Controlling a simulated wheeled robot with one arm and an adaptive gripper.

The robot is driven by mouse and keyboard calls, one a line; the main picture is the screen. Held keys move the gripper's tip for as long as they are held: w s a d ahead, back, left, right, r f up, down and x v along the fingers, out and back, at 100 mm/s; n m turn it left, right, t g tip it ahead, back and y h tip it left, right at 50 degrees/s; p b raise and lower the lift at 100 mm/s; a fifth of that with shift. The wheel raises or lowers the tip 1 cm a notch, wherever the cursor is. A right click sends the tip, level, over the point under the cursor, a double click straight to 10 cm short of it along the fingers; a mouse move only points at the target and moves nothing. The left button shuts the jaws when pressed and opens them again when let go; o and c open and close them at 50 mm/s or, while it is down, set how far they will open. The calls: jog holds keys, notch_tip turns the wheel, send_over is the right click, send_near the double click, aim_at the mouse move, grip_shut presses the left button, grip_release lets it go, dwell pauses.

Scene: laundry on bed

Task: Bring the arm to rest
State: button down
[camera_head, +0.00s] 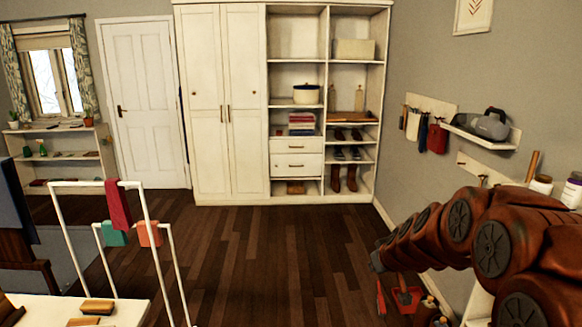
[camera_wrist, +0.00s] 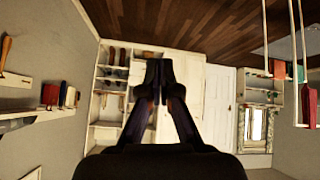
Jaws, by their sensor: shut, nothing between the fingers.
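My arm reaches in from the right edge in the head view, an orange-brown jointed arm stretched to the left above the floor. Its end points toward the middle of the room, near a red dustpan (camera_head: 407,297). The fingers are too small to make out there. In the wrist view my gripper (camera_wrist: 159,72) shows in the middle, its dark fingers closed together at the tips with nothing between them. The wrist view is upside down, with the floor at the top.
A white drying rack (camera_head: 150,225) with small cloths stands at the left. A white wardrobe (camera_head: 228,100) with open shelves is at the back. A wall shelf (camera_head: 485,138) and bottles are close to my arm at the right. The middle wood floor (camera_head: 285,255) is clear.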

jog(key=s+a+g+y, duration=0.1)
jog(key=s+a+g, duration=0.25)
jog(key=s, duration=0.75)
jog(key=s+a+g, duration=0.2)
jog(key=s+a, duration=0.2)
jog(key=s, duration=0.7)
jog(key=s+d+m+g+h, duration=0.1)
jog(key=s+g, duration=0.1)
jog(key=s, duration=0.9)
jog(key=s+d+m+g, duration=0.2)
jog(key=s, duration=0.9)
jog(key=shift+s+d+r+g+h, duration=0.15)
jog(key=shift+s+d+g+h, duration=0.1)
jog(key=shift+s+g+h, duration=0.15)
